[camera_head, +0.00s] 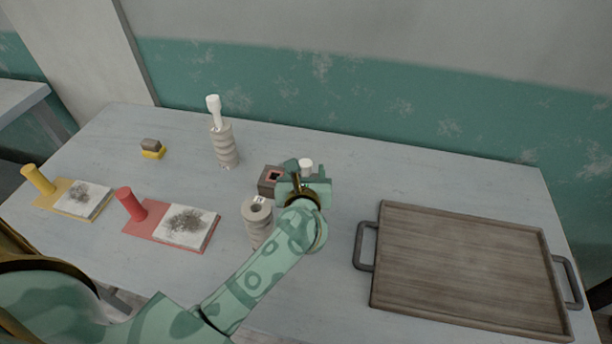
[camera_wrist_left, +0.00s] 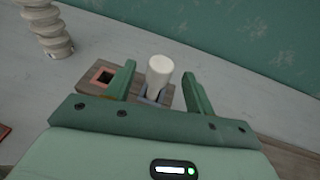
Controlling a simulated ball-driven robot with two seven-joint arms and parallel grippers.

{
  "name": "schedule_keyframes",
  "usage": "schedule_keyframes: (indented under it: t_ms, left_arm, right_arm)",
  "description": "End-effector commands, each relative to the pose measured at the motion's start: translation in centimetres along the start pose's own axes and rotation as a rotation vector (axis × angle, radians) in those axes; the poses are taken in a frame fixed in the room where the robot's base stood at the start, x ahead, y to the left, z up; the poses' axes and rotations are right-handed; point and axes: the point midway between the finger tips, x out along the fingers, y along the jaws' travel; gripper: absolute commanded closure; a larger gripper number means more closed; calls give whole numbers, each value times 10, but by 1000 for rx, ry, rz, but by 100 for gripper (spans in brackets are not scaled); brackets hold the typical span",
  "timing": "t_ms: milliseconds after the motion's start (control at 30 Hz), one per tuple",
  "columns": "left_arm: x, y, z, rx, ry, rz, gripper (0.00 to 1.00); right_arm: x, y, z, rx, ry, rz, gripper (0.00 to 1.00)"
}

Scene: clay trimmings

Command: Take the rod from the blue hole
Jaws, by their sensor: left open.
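A white rod (camera_head: 306,165) stands in the blue-rimmed hole (camera_wrist_left: 145,93) of a small brown wooden block (camera_head: 266,187). In the left wrist view, the rod (camera_wrist_left: 159,76) rises between the two fingers of my left gripper (camera_wrist_left: 158,88). The fingers are open, one on each side of the rod, with visible gaps. The block's other hole, rimmed in red (camera_wrist_left: 103,76), is empty and lies left of the left finger. In the head view, my left gripper (camera_head: 304,172) hides much of the block and the rod's lower part. My right gripper is not in view.
A ribbed grey holder (camera_head: 257,226) with an open top stands close beside my left forearm. Another ribbed holder (camera_head: 225,150) bears a white-topped piece. Red (camera_head: 146,229) and yellow (camera_head: 62,206) boards lie left. A wooden tray (camera_head: 460,265) fills the right.

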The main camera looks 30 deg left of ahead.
Motion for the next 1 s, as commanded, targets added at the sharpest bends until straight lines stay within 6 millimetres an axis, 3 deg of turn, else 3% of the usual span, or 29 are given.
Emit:
schedule_keyframes:
  t_ms: [167, 433, 600, 867, 1000]
  left_arm:
    - [26, 1, -2, 1, 0, 0, 46]
    - [29, 1, -1, 0, 0, 0, 46]
    - [29, 1, -1, 1, 0, 0, 93]
    - [29, 0, 0, 0, 0, -1, 95]
    - [25, 0, 14, -1, -4, -1, 95]
  right_arm:
    - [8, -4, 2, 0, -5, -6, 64]
    - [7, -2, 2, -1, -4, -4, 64]
    - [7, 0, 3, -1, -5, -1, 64]
    - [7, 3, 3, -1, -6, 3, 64]
    - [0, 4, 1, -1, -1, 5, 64]
